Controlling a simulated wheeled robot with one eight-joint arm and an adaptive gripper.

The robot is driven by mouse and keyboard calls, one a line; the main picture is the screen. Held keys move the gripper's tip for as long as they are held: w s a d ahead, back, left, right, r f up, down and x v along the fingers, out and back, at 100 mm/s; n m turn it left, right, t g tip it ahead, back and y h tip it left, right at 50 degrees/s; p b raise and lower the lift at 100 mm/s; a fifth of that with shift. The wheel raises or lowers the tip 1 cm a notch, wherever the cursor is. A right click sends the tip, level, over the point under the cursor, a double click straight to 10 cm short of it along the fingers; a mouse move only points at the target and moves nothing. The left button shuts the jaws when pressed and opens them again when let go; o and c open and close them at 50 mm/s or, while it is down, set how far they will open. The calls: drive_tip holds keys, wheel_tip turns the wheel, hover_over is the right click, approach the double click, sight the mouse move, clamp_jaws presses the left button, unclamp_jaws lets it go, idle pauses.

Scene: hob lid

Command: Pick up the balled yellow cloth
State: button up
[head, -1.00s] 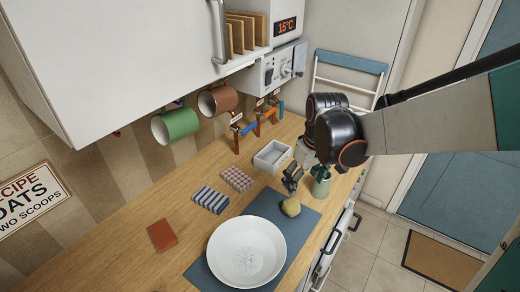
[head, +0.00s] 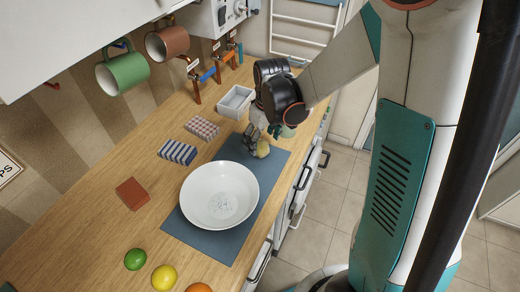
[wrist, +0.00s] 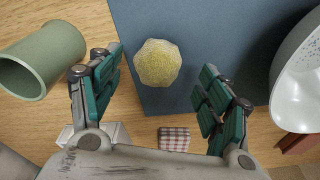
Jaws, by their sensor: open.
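The balled yellow cloth (wrist: 158,63) lies on the blue-grey mat (wrist: 230,25), near the mat's corner. It also shows in the head view (head: 262,149), beside my gripper (head: 255,138). In the wrist view my gripper (wrist: 160,85) is open, with one finger on each side of the cloth's position. The cloth sits between the fingers but closer to the left one, with gaps on both sides. No finger visibly touches it.
A white bowl (head: 219,195) stands on the mat close by. A green cup (wrist: 42,60) is just left of my left finger in the wrist view. A white tray (head: 236,101), a checked cloth (head: 202,128) and a striped cloth (head: 177,152) lie on the wooden counter.

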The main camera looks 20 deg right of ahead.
sight(261, 144)
drive_tip(key=f+b, duration=0.1)
drive_tip(key=f, duration=0.1)
drive_tip(key=w+f, duration=0.1)
drive_tip(key=f, duration=0.1)
drive_tip(key=shift+a+f+b, duration=0.15)
drive_tip(key=shift+f+b, duration=0.15)
drive_tip(key=shift+b, duration=0.1)
drive_tip(key=shift+c, duration=0.6)
drive_tip(key=c, duration=0.9)
drive_tip(key=shift+c, duration=0.5)
drive_tip(key=shift+r, duration=0.1)
wheel_tip(261, 144, up, 20)
drive_tip(key=p, duration=0.6)
